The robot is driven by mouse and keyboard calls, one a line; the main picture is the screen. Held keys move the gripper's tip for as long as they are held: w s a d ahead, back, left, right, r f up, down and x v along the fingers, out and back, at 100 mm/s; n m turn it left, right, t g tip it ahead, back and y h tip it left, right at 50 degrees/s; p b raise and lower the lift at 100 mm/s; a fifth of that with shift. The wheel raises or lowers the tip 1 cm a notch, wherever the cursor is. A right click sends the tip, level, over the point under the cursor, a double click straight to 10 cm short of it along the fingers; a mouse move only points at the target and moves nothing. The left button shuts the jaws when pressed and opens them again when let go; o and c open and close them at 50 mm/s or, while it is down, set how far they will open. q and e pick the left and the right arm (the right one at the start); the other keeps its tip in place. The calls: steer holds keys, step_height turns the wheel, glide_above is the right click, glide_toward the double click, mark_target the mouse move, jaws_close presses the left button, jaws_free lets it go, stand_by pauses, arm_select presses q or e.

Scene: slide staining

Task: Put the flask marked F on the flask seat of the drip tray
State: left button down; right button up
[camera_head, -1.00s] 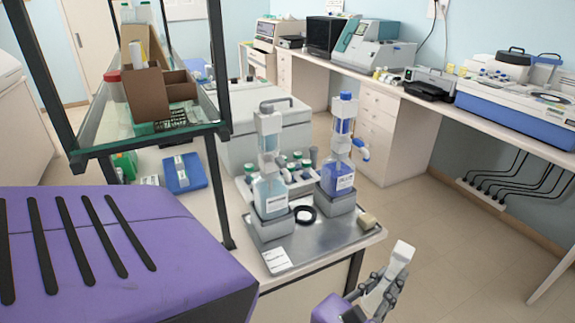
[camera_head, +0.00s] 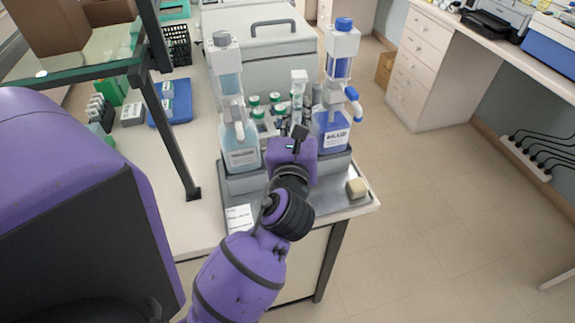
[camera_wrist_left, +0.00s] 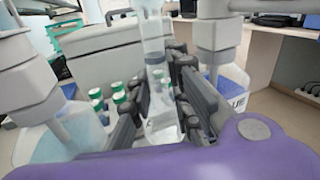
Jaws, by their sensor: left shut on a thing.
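My left gripper (camera_head: 298,132) is between the two bottle dispensers, above the drip tray (camera_head: 325,204). It is shut on a clear flask with a white top (camera_head: 298,77), which stands roughly upright. A dark ring lay on the tray between the dispensers earlier, likely the flask seat; my arm hides that spot now. The left dispenser (camera_head: 241,155) holds pale liquid, the right one (camera_head: 331,128) blue liquid. My right gripper is not in view.
A tan sponge (camera_head: 357,188) lies at the tray's right corner and a white card (camera_head: 239,217) at its front left. Green-capped bottles (camera_head: 275,98) stand behind. A shelf post (camera_head: 172,140) rises at left, below a glass shelf (camera_head: 85,62).

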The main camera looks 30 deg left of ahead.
arm_select(q)
steer(key=a, duration=0.1)
steer(key=n+g+y, duration=0.1)
steer(key=w+a+y, duration=0.1)
steer(key=shift+a+f+n, duration=0.35)
steer(key=shift+n, duration=0.05)
steer(key=shift+g, duration=0.3)
steer(key=f+b, duration=0.1)
steer(key=f, duration=0.2)
steer(key=f+b, duration=0.1)
steer(key=f, duration=0.2)
steer(key=f+b, duration=0.1)
steer(key=f, duration=0.3)
steer(key=shift+s+a, duration=0.1)
steer(key=shift+a, duration=0.15)
steer(key=shift+r, duration=0.15)
steer(key=shift+f, duration=0.4)
steer(key=c, duration=1.6)
jaws_free()
steer(key=shift+c, duration=0.2)
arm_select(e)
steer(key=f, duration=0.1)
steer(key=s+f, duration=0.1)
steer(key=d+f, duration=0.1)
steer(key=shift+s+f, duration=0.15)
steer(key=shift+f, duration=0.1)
